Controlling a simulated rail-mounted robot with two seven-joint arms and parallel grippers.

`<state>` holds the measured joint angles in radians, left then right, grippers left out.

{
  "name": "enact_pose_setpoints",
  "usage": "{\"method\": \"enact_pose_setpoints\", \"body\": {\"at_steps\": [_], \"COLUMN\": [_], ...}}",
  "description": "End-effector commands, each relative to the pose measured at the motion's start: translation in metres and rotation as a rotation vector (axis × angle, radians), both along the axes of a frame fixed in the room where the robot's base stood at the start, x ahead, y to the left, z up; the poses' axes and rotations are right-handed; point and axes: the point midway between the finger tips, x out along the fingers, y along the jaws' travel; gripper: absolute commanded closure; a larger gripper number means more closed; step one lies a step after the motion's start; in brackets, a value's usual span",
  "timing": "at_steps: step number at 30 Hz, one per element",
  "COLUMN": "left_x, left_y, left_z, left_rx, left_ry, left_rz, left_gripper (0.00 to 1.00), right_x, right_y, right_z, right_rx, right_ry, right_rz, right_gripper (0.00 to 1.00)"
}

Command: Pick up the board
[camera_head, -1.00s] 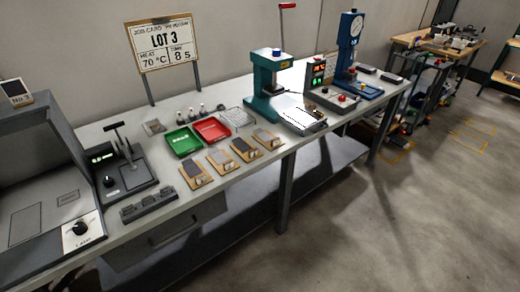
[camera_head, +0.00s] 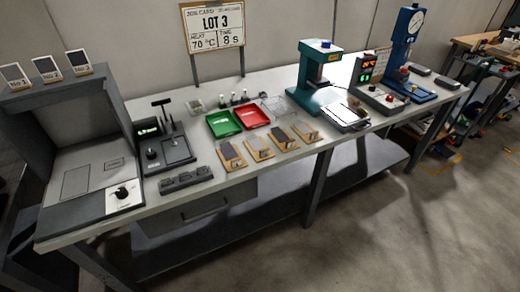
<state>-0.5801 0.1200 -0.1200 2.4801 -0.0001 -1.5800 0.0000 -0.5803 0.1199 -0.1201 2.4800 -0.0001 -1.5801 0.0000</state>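Several small wooden boards lie in a slanting row along the front of the workbench. The leftmost board (camera_head: 233,163) and the third board (camera_head: 285,144) carry dark grey pieces. The second board (camera_head: 260,154) and the rightmost board (camera_head: 308,138) carry lighter pieces. I cannot tell which of them is the task's board. Neither of my grippers is in view, and nothing touches the boards.
A green tray (camera_head: 224,133) and a red tray (camera_head: 252,124) sit behind the boards. A grey lamp booth (camera_head: 60,92) stands at the left, a teal press (camera_head: 308,78) at the right. A dark rack (camera_head: 186,180) lies near the front edge. Floor in front is clear.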

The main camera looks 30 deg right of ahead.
Motion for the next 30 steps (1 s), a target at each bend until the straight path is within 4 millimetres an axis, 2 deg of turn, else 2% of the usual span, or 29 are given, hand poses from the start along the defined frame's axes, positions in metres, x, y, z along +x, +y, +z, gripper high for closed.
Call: {"method": "enact_pose_setpoints", "body": {"at_steps": [12,21,28,30], "left_x": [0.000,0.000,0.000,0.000], "left_y": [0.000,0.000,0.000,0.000], "left_z": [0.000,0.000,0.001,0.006], "left_rx": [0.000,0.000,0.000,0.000], "left_ry": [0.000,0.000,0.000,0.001], "left_rz": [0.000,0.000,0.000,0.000], "left_gripper": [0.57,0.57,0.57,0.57], "right_x": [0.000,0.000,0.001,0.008], "right_y": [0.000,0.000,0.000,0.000], "right_z": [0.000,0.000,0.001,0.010], "right_rx": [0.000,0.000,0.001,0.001], "right_ry": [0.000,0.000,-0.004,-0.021], "right_rz": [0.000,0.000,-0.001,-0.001], "right_gripper": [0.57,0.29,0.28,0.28]}}
